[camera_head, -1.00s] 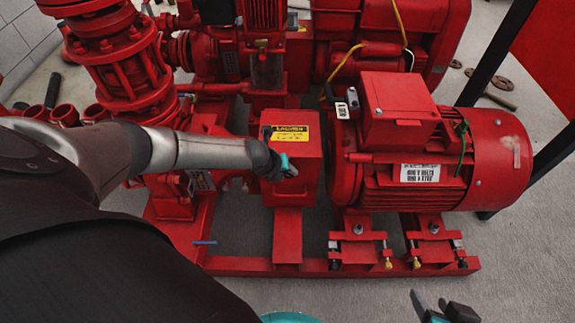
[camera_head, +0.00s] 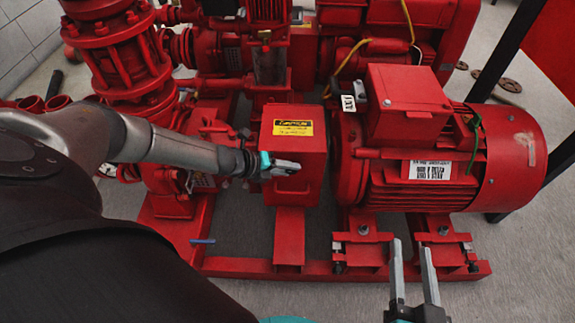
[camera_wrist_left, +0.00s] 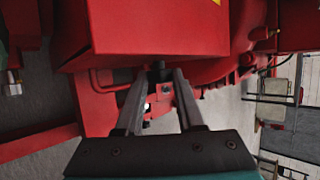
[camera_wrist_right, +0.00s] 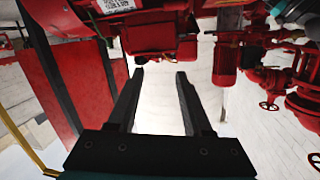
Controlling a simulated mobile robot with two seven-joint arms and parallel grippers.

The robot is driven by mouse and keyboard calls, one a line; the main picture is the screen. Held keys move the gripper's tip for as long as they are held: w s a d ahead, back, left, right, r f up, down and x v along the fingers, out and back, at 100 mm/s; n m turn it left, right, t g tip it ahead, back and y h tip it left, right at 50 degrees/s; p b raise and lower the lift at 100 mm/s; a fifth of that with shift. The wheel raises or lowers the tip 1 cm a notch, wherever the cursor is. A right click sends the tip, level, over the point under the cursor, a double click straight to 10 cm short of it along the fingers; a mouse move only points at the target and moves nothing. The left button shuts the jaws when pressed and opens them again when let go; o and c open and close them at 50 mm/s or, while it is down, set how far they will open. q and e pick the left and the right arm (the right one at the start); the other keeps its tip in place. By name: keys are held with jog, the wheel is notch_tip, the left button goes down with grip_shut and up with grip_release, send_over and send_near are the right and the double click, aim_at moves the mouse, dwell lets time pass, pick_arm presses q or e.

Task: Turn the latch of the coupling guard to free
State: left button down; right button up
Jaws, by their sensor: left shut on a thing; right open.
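The coupling guard (camera_head: 291,153) is a red box with a yellow caution label, between the pump and the motor. My left gripper (camera_head: 296,167) is at its front face. In the left wrist view the jaws (camera_wrist_left: 160,76) are closed in on a small dark piece (camera_wrist_left: 158,70) under the guard's edge, which looks like the latch. The fingers partly hide it and its turn angle is unclear. My right gripper (camera_head: 412,244) is open and empty in front of the motor; its spread fingers also show in the right wrist view (camera_wrist_right: 160,75).
The red motor (camera_head: 425,160) stands right of the guard on the red base frame (camera_head: 285,268). The red pump and pipework (camera_head: 115,60) stand at the left. A black post (camera_head: 512,45) rises at the right. The grey floor in front of the frame is clear.

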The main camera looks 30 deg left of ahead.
pick_arm(q)
jog(key=shift+s+a+f+n+t+h, duration=0.15)
jog(key=shift+n+t+h, duration=0.1)
jog(key=shift+t+h, duration=0.35)
jog(key=shift+w+a+f+n+t+h, duration=0.15)
jog(key=shift+n+t+h, duration=0.1)
jog(key=shift+t+h, duration=0.3)
pick_arm(e)
jog(key=shift+s+a+r+t, duration=0.15)
jog(key=shift+s+r+t, duration=0.1)
jog(key=shift+r+t, duration=0.05)
pick_arm(q)
jog(key=shift+s+d+h, duration=0.1)
jog(key=shift+h, duration=0.15)
pick_arm(e)
jog(key=shift+r, duration=0.1)
pick_arm(q)
jog(key=c, duration=0.5)
grip_release()
